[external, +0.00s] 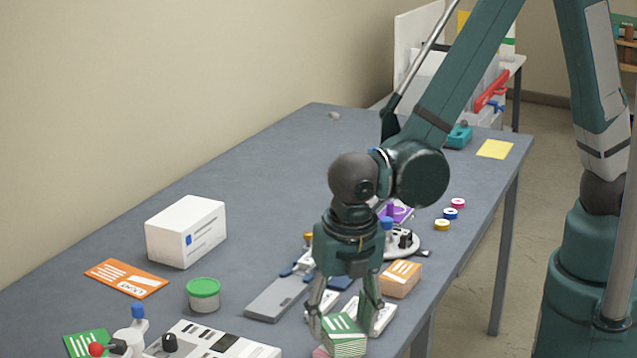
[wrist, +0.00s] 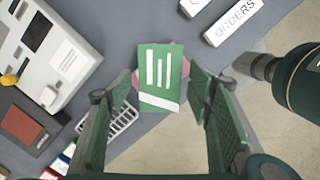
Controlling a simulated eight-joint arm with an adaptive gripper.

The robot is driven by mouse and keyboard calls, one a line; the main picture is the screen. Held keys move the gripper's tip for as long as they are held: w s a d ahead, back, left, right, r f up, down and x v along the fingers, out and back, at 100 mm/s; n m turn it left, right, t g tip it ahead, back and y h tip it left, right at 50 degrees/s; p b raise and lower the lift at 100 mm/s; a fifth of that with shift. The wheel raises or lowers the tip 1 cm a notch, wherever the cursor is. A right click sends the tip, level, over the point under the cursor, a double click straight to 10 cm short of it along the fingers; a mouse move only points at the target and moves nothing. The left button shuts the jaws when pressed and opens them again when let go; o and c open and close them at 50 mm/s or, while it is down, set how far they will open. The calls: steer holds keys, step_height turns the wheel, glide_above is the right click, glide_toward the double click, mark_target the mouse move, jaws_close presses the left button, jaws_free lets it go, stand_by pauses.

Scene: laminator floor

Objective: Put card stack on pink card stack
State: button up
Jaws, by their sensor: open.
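The green card stack (external: 343,338) with white stripes is at the table's near edge in the external view; it also shows in the wrist view (wrist: 161,65). The pink card stack (external: 320,352) shows only as a small strip below it, and pink edges stick out on both sides of the green stack in the wrist view (wrist: 125,93). The green stack appears to lie on the pink one, turned relative to it. My gripper (external: 345,315) is open and points down, with its fingers (wrist: 165,88) on either side of the green stack. Whether the fingers touch it is unclear.
An orange-topped stack (external: 401,279) and a white block (external: 382,315) stand close beside my gripper. A grey bar (external: 278,298), a green-lidded tub (external: 203,294), a white box (external: 186,231) and a white machine (external: 225,345) are to the left. The far table is mostly clear.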

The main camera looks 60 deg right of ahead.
mark_target(344, 331)
step_height(344, 331, up, 10)
steer(key=s+a+p, duration=0.1)
stand_by(0.5)
steer(key=shift+d+r, duration=0.1)
stand_by(0.7)
steer(key=w+d+r+m+t+y, duration=0.1)
steer(key=d+r+m, duration=0.25)
steer(key=d, duration=0.35)
steer(key=w+d+r+m, duration=0.2)
steer(key=d+r+m, duration=0.1)
steer(key=d+m, duration=0.25)
steer(key=w+d+r+m+t+y, duration=0.1)
steer(key=d+r+m, duration=0.2)
steer(key=d, duration=0.5)
steer(key=s+d+r+m+t, duration=0.2)
steer(key=s+d+m, duration=0.1)
steer(key=d+m, duration=0.4)
steer(key=s+d+r+m+t, duration=0.2)
steer(key=d+m, duration=0.6)
steer(key=d, duration=0.4)
steer(key=shift+s+d+r+h, duration=0.25)
steer(key=shift+s+r+h, duration=0.2)
steer(key=shift+r, duration=0.3)
